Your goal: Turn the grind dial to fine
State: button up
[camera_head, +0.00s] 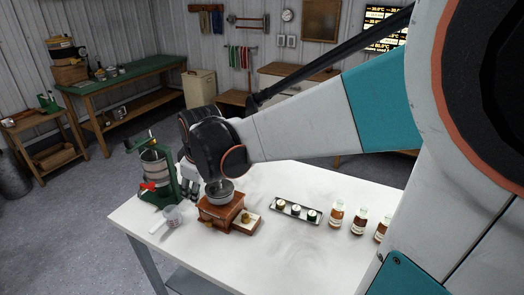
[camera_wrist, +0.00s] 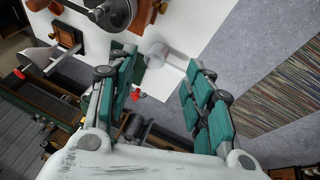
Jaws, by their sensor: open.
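A wooden grinder (camera_head: 221,212) with a grey metal bowl on top stands on the white table (camera_head: 285,253). A wooden part with a brass-coloured knob (camera_head: 245,216) sits at its right side. I cannot make out a grind dial or its markings. My gripper (camera_head: 188,182) is behind and left of the grinder, partly hidden by my wrist. In the wrist view my gripper (camera_wrist: 158,75) is open, its two teal fingers apart with nothing held. A grey round part and wooden pieces, apparently the grinder (camera_wrist: 112,13), show at the top left there.
A green press (camera_head: 153,172) with a red part stands left of my gripper. A dark tray (camera_head: 297,210) with three small items and several amber bottles (camera_head: 337,213) stand to the right. The front tabletop is clear.

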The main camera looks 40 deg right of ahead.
jog(key=shift+m+t, duration=0.3)
jog(key=shift+t, duration=0.1)
jog(key=s+a, duration=0.1)
jog(key=s+a+r, duration=0.1)
jog(key=a, duration=0.1)
jog(key=shift+s+a+r+b, duration=0.1)
jog(key=shift+r+b, duration=0.05)
jog(key=shift+b, duration=0.25)
jog(key=shift+c, duration=0.4)
